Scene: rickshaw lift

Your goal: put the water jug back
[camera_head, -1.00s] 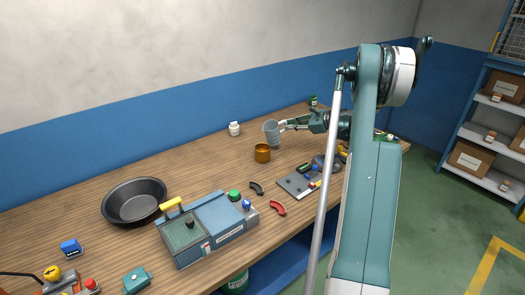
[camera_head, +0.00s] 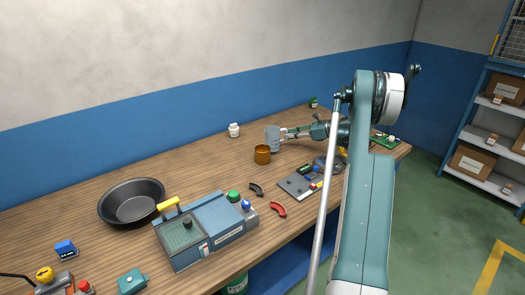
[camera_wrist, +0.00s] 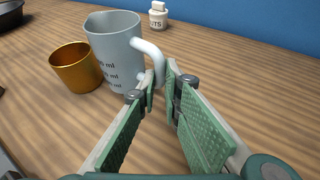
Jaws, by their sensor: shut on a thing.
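The water jug (camera_head: 272,140) is a grey-blue measuring jug with ml marks and a pale side handle. It stands close to upright at or just above the table; I cannot tell whether its base touches. In the wrist view the jug (camera_wrist: 116,52) fills the upper left, its handle towards my gripper. My gripper (camera_head: 288,132) is to the right of the jug, low over the table. In the wrist view my gripper (camera_wrist: 161,84) has its green padded fingers shut on the jug's handle.
An orange-brown cup (camera_head: 262,155) is close beside the jug. A white jar (camera_head: 234,130) stands behind, near the wall. A grey board with parts (camera_head: 294,186) and a blue-grey box (camera_head: 215,225) lie nearer the front. A black pan (camera_head: 118,208) is at left.

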